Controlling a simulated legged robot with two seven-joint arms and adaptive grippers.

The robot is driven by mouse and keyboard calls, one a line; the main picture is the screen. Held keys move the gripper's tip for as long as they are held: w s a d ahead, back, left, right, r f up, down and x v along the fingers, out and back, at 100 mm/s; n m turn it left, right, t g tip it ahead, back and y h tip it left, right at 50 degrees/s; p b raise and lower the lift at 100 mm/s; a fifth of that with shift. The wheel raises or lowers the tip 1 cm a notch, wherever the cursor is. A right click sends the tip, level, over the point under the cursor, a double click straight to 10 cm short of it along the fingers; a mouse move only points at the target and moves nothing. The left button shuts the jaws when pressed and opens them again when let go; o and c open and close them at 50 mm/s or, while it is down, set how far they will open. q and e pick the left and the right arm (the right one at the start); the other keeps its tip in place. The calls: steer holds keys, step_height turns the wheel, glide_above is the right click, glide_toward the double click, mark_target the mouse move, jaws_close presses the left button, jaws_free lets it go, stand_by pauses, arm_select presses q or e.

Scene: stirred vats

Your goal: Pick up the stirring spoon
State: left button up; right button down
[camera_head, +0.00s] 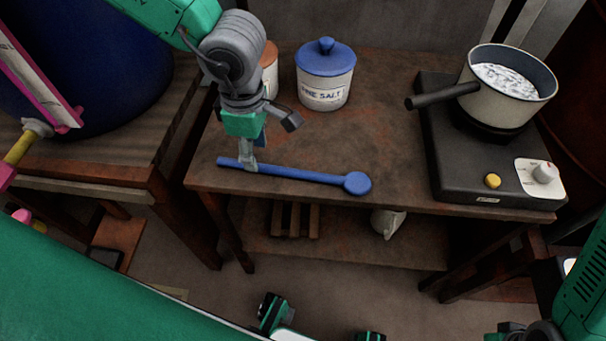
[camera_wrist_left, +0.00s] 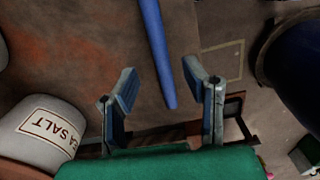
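The blue stirring spoon (camera_head: 300,174) lies along the front of the brown wooden table (camera_head: 390,150), its round end to the right and its handle end to the left. My left gripper (camera_head: 249,163) points down at the handle near its left end. In the left wrist view the gripper (camera_wrist_left: 160,83) is open, and the spoon's handle end (camera_wrist_left: 160,60) shows between the two fingertips. I cannot tell whether the fingers touch the handle.
A blue-lidded salt jar (camera_head: 325,80) and an orange-lidded jar (camera_head: 268,70) stand behind the gripper. A pot (camera_head: 495,105) with pale contents sits on a black burner (camera_head: 455,170) at right. A large blue vat (camera_head: 80,70) stands at left. The table's middle is clear.

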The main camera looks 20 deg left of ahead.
mark_target(259, 165)
arm_select(q)
step_height(259, 165, down, 4)
steer(key=shift+d+f+b, duration=0.1)
steer(key=shift+d+b, duration=0.05)
steer(key=shift+b, duration=0.75)
steer(key=shift+s+a, duration=0.1)
steer(key=shift+a, duration=0.1)
steer(key=shift+c, duration=1.2)
jaws_close()
